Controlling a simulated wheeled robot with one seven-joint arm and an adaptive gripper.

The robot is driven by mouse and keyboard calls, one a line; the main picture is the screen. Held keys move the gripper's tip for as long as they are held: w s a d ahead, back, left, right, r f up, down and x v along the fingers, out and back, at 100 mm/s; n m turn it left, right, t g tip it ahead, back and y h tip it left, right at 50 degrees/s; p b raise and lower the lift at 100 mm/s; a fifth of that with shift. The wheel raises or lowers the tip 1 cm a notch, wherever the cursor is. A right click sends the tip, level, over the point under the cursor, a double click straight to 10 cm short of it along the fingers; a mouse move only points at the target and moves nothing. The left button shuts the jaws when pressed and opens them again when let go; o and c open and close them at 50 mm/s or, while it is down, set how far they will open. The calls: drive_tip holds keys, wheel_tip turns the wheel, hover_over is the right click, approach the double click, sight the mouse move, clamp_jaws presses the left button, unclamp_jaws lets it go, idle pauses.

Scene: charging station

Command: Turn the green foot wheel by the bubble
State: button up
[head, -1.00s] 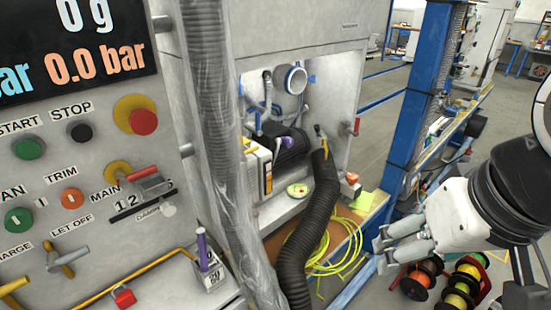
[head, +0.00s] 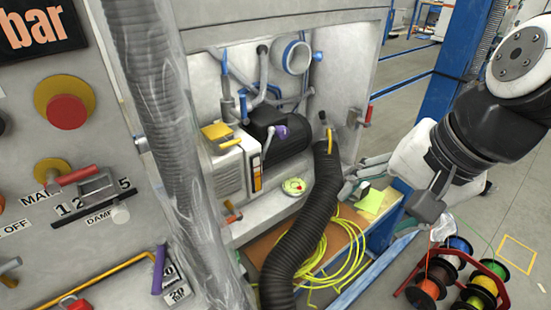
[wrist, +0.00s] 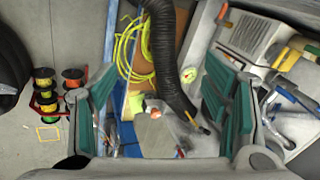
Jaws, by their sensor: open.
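A small round yellow-green disc (head: 293,186) with a pale and red middle lies on the ledge of the open bay, left of the black ribbed hose. It also shows in the wrist view (wrist: 188,74), between the hose and my right-hand finger. It is too small to tell whether it is the bubble or the wheel. I cannot make out a separate green foot wheel. My gripper (head: 366,175) is open and empty, right of the hose near the bay's right edge. In the wrist view my gripper's (wrist: 157,105) green-padded fingers stand wide apart, apart from the disc.
The black ribbed hose (head: 305,220) runs down in front of the bay, between disc and gripper. Coiled yellow cable (head: 338,255) lies below. A pump (head: 235,165) fills the bay's left side. A wrapped hose (head: 175,130) stands nearer. Cable spools (head: 460,275) are lower right.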

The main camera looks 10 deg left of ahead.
drive_tip(key=w+a+f+m+g+y+b, duration=0.1)
drive_tip(key=w+a+f+m+b, duration=0.2)
drive_tip(key=a+f, duration=0.35)
drive_tip(key=w+a+f+m+g+y+b, duration=0.1)
drive_tip(key=w+a+f+m, duration=0.35)
drive_tip(key=a, duration=0.25)
drive_tip(key=m+h+b, duration=0.1)
drive_tip(key=m+b, duration=0.4)
drive_tip(key=m, duration=0.2)
approach(233, 258)
drive_tip(key=b+x, duration=0.5)
drive_tip(key=x, duration=0.4)
drive_tip(key=shift+a+f, duration=0.1)
drive_tip(key=shift+a, duration=0.15)
drive_tip(key=c, duration=1.1)
